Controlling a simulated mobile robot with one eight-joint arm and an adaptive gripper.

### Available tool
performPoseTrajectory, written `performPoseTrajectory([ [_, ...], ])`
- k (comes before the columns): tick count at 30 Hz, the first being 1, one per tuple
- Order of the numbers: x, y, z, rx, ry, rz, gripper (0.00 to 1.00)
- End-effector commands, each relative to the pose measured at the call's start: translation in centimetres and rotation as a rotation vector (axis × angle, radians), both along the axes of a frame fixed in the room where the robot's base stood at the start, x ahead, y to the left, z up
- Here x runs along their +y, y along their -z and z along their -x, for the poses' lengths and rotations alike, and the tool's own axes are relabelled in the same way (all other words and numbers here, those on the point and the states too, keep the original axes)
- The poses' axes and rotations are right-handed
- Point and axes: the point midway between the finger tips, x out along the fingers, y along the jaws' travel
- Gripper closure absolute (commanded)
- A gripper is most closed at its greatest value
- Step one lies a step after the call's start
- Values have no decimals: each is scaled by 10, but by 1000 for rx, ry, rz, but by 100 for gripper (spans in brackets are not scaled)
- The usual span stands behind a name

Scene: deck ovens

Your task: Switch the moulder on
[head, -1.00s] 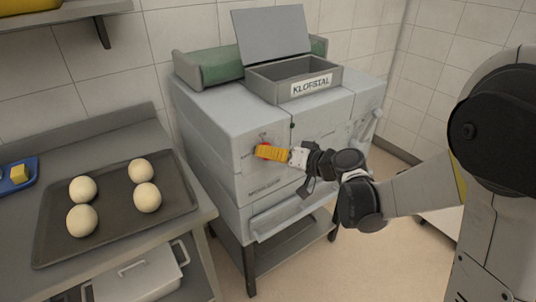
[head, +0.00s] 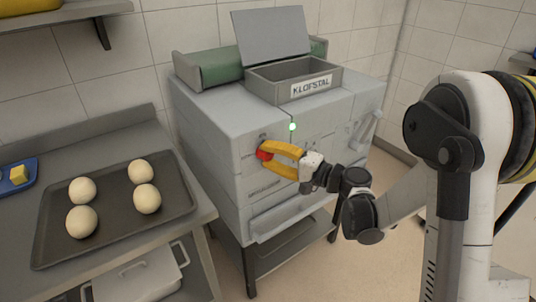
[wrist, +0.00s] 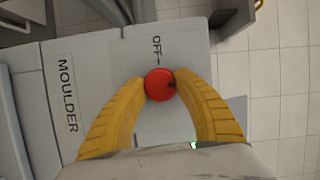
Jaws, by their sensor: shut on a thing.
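The moulder (head: 210,120) is a grey machine with a hopper labelled KLOFSTAL on top. Its red knob (head: 263,154) is on the front panel and also shows in the wrist view (wrist: 159,85), beside the word OFF. My gripper (head: 265,151) has its yellow fingers closed on the knob from both sides; in the wrist view (wrist: 160,82) the fingertips touch its edges. A small lamp (head: 292,127) on the front glows green. The wrist view also shows the MOULDER label (wrist: 67,93).
A steel table (head: 190,180) at left carries a dark tray (head: 110,225) with several dough balls and a blue tray (head: 12,184) with a yellow block. A lidded metal container (head: 140,280) is below. Floor is clear to the right of the moulder.

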Motion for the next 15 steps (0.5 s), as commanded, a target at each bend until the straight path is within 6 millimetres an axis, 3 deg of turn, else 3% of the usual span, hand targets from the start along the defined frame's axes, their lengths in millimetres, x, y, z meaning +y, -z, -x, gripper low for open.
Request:
performPoseTrajectory([
  [15, 1, -2, -1, 52, 1, -84, 96],
])
